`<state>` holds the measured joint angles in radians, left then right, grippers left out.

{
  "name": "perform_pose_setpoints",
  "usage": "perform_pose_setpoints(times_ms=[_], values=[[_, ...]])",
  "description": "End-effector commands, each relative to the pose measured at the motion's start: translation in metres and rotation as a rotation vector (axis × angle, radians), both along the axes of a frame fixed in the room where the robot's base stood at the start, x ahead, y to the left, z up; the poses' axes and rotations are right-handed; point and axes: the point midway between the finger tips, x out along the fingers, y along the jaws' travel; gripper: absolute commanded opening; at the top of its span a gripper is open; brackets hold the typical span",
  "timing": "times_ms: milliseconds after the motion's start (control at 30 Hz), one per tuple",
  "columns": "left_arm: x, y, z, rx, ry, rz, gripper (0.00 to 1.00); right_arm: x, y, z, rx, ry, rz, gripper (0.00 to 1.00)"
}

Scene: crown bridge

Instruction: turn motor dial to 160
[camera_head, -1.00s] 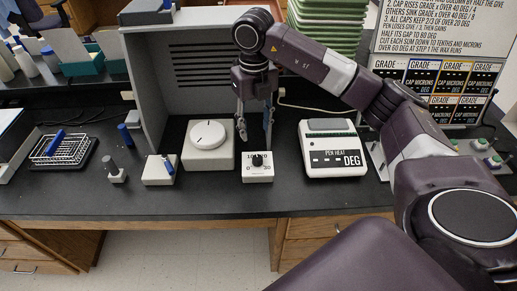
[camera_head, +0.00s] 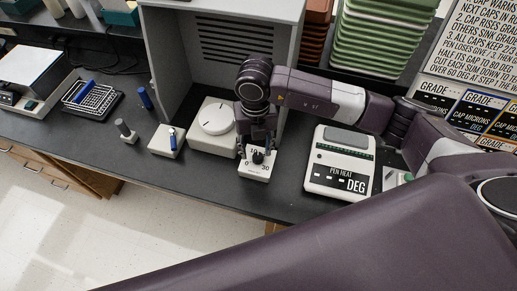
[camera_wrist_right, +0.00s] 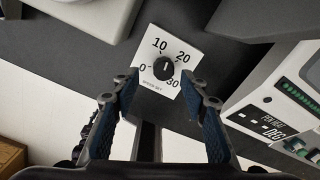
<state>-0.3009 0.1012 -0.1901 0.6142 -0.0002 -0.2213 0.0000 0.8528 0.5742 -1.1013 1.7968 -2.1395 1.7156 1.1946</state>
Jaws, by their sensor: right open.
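A white box with a black dial knob (camera_wrist_right: 163,68) stands on the dark bench; its face reads 0, 10, 20, 30 around the knob. The smaller print below is too small to read. The knob also shows in the head view (camera_head: 258,157). No 160 mark shows on this face. My right gripper (camera_wrist_right: 160,84) is open, its two blue-padded fingers spread either side of the knob's lower edge in the wrist view; whether they touch it I cannot tell. In the head view the right gripper (camera_head: 257,145) hangs over this box. My left gripper is not seen.
A white box with a round white dial (camera_head: 216,118) stands left of the knob box, by a grey cabinet (camera_head: 160,60). A small blue-lever box (camera_head: 167,141) is farther left. The PEN HEAT DEG device (camera_head: 340,165) stands close on the right.

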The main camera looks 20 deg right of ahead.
Motion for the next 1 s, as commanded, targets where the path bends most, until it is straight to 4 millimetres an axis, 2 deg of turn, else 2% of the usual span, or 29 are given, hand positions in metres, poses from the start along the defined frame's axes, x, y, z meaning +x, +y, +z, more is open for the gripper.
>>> perform_pose_setpoints(times_ms=[100, 200, 367, 533, 900, 1000], values=[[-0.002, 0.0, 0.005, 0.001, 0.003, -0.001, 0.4, 0.0, -0.001, -0.016, -0.002, 0.003, -0.001, 0.41], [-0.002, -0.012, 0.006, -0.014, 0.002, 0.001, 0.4, 0.0, -0.001, -0.025, -0.001, 0.002, -0.001, 0.41], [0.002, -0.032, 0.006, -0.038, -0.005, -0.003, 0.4, 0.0, -0.001, -0.03, -0.001, 0.0, 0.0, 0.41], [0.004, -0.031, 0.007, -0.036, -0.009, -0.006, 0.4, 0.0, -0.001, -0.031, -0.001, 0.0, 0.0, 0.41], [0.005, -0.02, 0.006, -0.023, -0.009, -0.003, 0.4, 0.0, -0.001, -0.03, -0.001, 0.0, 0.0, 0.01], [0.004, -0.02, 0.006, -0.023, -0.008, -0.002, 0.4, 0.0, -0.001, -0.03, -0.001, 0.0, -0.001, 0.0]])
